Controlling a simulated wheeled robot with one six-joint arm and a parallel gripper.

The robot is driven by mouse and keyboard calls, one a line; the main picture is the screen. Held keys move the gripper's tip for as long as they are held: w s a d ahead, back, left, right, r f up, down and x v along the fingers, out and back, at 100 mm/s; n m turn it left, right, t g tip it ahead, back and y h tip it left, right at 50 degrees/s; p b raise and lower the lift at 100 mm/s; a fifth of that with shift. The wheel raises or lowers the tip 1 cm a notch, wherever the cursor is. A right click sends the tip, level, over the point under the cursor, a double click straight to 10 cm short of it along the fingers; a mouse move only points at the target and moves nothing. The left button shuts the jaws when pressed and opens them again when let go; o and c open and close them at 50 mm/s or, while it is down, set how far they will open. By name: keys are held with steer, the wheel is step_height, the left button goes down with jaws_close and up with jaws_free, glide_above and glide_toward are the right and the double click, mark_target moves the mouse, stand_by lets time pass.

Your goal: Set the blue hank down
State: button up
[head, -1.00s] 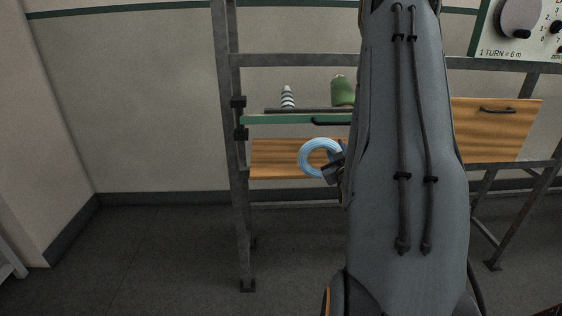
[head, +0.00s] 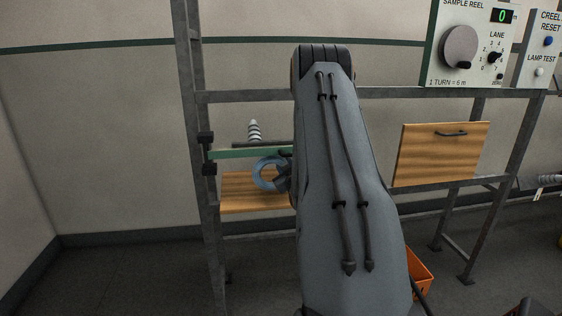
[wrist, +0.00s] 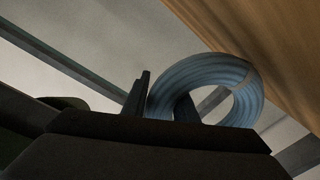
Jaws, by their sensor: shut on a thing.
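The blue hank (head: 267,174) is a coiled ring held at the left side of my arm in the head view, in front of the wooden panel (head: 236,190) under the green shelf. My gripper (head: 284,175) is shut on the ring's right side; my arm hides most of the gripper. In the wrist view the hank (wrist: 222,82) stands up between the dark fingers of my gripper (wrist: 164,105). Its upper right edge is close to a wooden surface (wrist: 270,35); I cannot tell whether they touch.
A green shelf (head: 235,154) carries a grey-and-white striped cone (head: 254,132). A wooden door with a handle (head: 440,155) is at right, below a panel with a sample reel dial (head: 460,47). An orange bin (head: 420,272) stands on the floor. Steel uprights (head: 198,120) frame the rack.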

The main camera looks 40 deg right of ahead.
steer(key=x, duration=0.2)
steer(key=p+x, duration=0.1)
steer(key=x, duration=0.1)
steer(key=shift+f, duration=0.3)
steer(key=shift+f, duration=0.15)
steer(key=o, duration=1)
steer(key=shift+o, duration=0.2)
